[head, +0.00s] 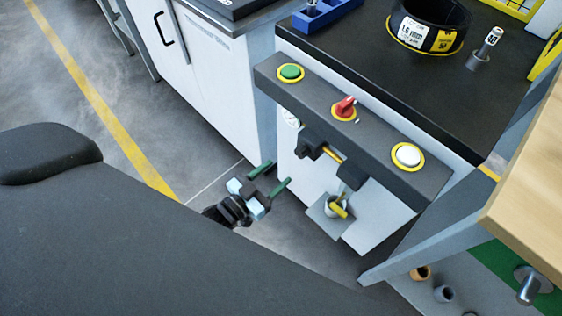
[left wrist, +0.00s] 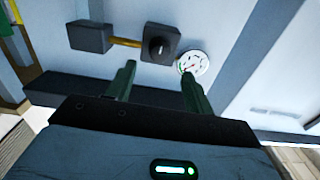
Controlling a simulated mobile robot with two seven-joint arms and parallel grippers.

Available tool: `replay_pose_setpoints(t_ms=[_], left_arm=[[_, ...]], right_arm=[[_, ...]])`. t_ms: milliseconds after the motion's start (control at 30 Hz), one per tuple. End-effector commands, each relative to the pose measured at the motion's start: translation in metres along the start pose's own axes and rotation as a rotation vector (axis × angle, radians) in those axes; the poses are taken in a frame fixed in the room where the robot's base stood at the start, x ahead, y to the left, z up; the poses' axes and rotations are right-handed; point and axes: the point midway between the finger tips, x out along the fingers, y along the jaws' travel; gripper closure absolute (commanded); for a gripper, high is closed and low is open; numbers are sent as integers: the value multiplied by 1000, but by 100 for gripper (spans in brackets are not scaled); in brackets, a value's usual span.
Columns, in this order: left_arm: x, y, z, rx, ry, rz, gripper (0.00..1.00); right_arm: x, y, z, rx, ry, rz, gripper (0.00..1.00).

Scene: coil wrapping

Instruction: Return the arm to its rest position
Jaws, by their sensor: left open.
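My left gripper (head: 275,178) is in the middle of the head view, in front of the white machine cabinet and below its dark control bar (head: 350,132). Its two green fingers are spread apart with nothing between them. In the left wrist view the fingers (left wrist: 158,82) point toward the cabinet face, near a round gauge (left wrist: 193,63) and a black valve block (left wrist: 160,43). Whether the fingertips touch anything there is hard to tell, but a gap seems to show in the head view. My right gripper is in neither view.
The control bar carries a green button (head: 290,73), a red switch (head: 345,107) and a white button (head: 408,156). A black coil (head: 432,22) sits on the dark worktop (head: 375,50). A wooden tabletop (head: 530,190) stands at right. Open floor (head: 60,85) with a yellow line lies left.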

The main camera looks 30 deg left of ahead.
Motion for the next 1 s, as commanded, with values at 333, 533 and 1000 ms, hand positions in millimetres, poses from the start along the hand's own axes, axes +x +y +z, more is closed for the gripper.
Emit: replay_pose_setpoints(t_ms=[333, 533, 1000], left_arm=[[-3, 0, 0, 0, 1, 0, 48], [-2, 0, 0, 0, 1, 0, 48], [-137, 56, 65, -97, -425, -50, 48]], right_arm=[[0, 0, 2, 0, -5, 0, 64], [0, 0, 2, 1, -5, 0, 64], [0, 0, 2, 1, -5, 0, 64]])
